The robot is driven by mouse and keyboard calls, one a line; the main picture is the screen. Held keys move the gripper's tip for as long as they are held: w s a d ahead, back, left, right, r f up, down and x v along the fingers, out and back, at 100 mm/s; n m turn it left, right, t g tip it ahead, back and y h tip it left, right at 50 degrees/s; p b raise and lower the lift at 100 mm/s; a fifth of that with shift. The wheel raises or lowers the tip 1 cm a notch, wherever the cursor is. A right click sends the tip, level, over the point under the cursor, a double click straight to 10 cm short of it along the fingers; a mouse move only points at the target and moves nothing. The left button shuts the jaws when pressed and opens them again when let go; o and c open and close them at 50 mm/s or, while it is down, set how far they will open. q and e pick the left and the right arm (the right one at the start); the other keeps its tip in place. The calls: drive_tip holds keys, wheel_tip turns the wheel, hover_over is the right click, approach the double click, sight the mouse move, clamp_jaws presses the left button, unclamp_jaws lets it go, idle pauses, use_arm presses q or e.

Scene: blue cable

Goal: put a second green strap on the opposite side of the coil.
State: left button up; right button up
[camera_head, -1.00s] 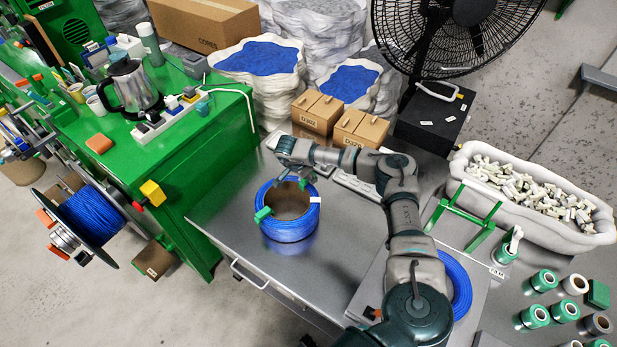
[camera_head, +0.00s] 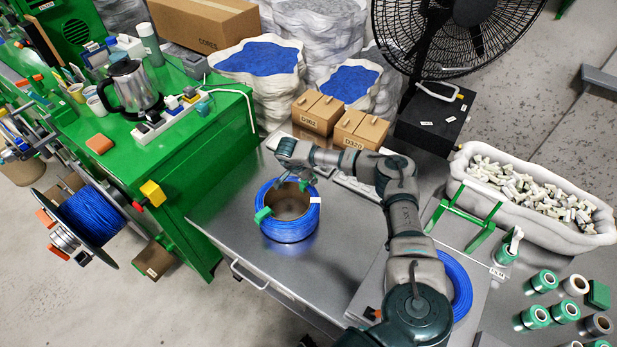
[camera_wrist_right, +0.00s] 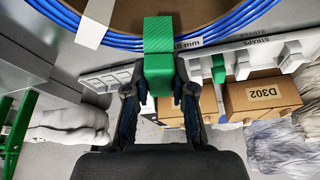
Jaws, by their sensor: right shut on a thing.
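The coil of blue cable (camera_head: 290,228) lies flat on the steel table, with a brown core inside it. One green strap (camera_head: 263,215) is on its left side, and a white tag (camera_head: 315,202) is on its right. My right gripper (camera_head: 304,184) is at the far rim of the coil. In the right wrist view my right gripper (camera_wrist_right: 160,95) is shut on a second green strap (camera_wrist_right: 158,50), which lies across the blue cable strands (camera_wrist_right: 120,40). Whether this strap is closed around the strands cannot be told. My left gripper is out of view.
A strap rack (camera_wrist_right: 240,65) with another green strap is behind the coil. Boxes (camera_head: 360,129) stand at the table's back. A second blue coil (camera_head: 458,290) lies at right, partly behind my arm. The steel table (camera_head: 235,235) is clear at front left.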

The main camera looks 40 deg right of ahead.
drive_tip(key=shift+f, duration=0.5)
drive_tip(key=shift+f, duration=0.15)
idle(0.3)
drive_tip(key=shift+r+p, duration=0.4)
drive_tip(key=shift+r, duration=0.25)
drive_tip(key=shift+r, duration=0.25)
drive_tip(key=shift+r+p, duration=0.4)
drive_tip(key=shift+p, duration=0.15)
drive_tip(key=shift+f, duration=0.2)
drive_tip(key=shift+f+b, duration=0.45)
drive_tip(key=shift+f, duration=0.3)
